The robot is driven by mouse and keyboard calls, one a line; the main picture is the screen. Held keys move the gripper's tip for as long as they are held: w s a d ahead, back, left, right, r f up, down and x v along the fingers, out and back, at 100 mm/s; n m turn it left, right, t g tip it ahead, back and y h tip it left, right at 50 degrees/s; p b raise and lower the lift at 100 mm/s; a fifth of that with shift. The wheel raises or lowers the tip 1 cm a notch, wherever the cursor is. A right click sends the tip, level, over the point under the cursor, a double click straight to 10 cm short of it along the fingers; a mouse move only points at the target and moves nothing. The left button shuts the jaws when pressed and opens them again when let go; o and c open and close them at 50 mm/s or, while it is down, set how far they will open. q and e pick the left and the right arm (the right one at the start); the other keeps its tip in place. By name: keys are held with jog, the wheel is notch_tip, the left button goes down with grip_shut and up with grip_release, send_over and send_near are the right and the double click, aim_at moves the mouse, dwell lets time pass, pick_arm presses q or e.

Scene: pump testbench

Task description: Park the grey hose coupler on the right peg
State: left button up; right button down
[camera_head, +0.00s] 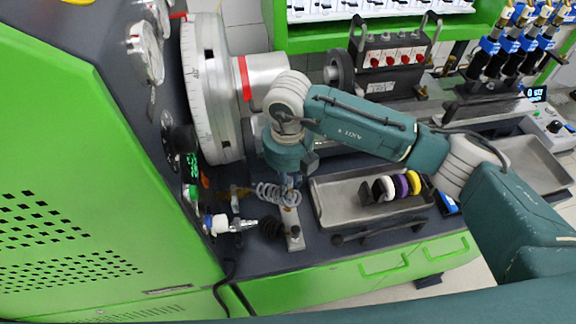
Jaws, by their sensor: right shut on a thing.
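My right gripper (287,182) points down over the dark bench, near the front edge. Its fingers are small and partly hidden by the wrist, and they are shut on the grey hose coupler, which I can hardly make out. A grey coiled hose (272,193) shows at the fingertips. Just below is a narrow pale metal strip (293,232) on the bench, with a dark round part (270,228) to its left. I cannot tell which part is the right peg. A silver fitting with a blue and white end (222,224) sits further left. My left gripper is out of view.
A metal tray (335,213) with several coloured rings stands right of the gripper. A black bar handle (375,231) lies before it. A large white dial (207,90) and a green cabinet (90,170) bound the left side. Blue valves (500,55) stand at back right.

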aim_at(288, 204)
jog(key=shift+f+b, duration=0.65)
jog(key=shift+f, duration=0.85)
jog(key=shift+f+b, duration=0.65)
jog(key=shift+f, duration=0.45)
jog(key=shift+f+b, duration=0.1)
jog(key=shift+b, duration=0.7)
jog(key=shift+f+b, duration=1.15)
jog(key=shift+b, duration=0.1)
jog(key=c, duration=1.6)
grip_release()
jog(key=shift+o, duration=0.4)
